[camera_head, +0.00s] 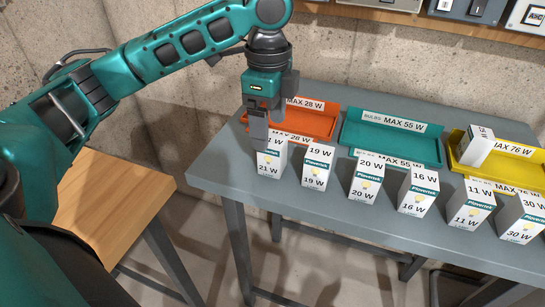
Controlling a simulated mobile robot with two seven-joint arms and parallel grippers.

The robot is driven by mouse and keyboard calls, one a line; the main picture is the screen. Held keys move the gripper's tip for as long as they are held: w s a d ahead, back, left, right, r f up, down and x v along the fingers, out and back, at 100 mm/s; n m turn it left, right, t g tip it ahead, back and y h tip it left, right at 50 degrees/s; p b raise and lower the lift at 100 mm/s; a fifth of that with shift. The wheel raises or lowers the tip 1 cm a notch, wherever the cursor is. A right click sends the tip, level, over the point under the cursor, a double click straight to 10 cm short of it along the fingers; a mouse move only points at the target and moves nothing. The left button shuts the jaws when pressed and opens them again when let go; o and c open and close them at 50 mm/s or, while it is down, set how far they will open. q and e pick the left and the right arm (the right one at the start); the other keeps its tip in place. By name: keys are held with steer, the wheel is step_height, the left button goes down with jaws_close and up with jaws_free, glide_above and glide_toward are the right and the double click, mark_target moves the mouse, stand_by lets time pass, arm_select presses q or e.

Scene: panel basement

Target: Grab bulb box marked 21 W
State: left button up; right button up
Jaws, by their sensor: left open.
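The white bulb box marked 21 W (270,160) stands upright at the left end of a row of boxes on the grey table (215,160). My left gripper (261,140) points down at this box, with its fingers open. The fingers overlap the box's top left part and hide some of its top marking. I cannot tell whether they touch it. My right gripper is not in view.
Boxes marked 19 W (317,165), 20 W (366,180), 16 W (417,193), 11 W (471,204) and 30 W (523,217) continue the row. Behind are orange (318,126), teal (370,134) and yellow (503,166) trays; the yellow one holds a box.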

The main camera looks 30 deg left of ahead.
mark_target(273, 140)
arm_select(q)
steer(key=f, duration=0.2)
steer(key=f+b, duration=0.1)
steer(key=f, duration=0.3)
steer(key=shift+w+d+f, duration=0.1)
steer(key=shift+w+d, duration=0.1)
steer(key=shift+d, duration=0.05)
steer(key=shift+f, duration=0.5)
steer(key=c, duration=1)
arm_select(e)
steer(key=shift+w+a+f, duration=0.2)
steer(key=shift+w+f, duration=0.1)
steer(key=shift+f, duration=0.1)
arm_select(q)
steer(key=shift+r, duration=0.2)
steer(key=shift+c, duration=0.2)
